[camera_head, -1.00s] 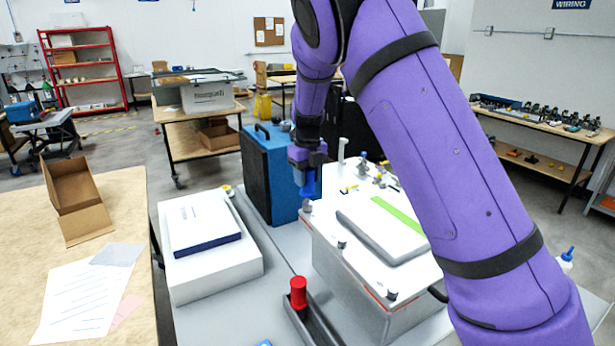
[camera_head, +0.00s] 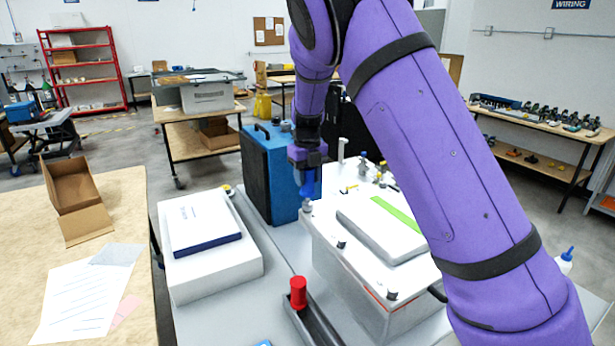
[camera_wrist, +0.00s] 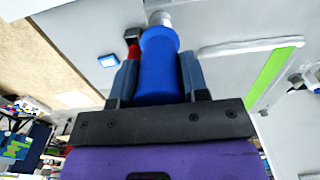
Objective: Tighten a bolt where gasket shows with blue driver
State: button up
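My gripper (camera_head: 308,168) is shut on the blue driver (camera_wrist: 160,68), which shows between the fingers in the wrist view. The driver points down over the bolt (camera_head: 307,206) at the back left corner of the white analyser lid (camera_head: 325,232). Its grey tip appears at or just above the bolt head; contact is hard to tell. Other bolts show on the left edge (camera_head: 341,244) and at the front corner (camera_head: 392,295). A thin red gasket line (camera_head: 372,293) shows under the lid near the front corner. The arm hides the lid's right side.
A white box with a booklet (camera_head: 205,226) lies left. A blue case (camera_head: 265,180) stands close behind the gripper. Small parts (camera_head: 362,168) lie behind the lid.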

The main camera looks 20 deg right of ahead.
grip_shut()
jog(key=shift+r, duration=3)
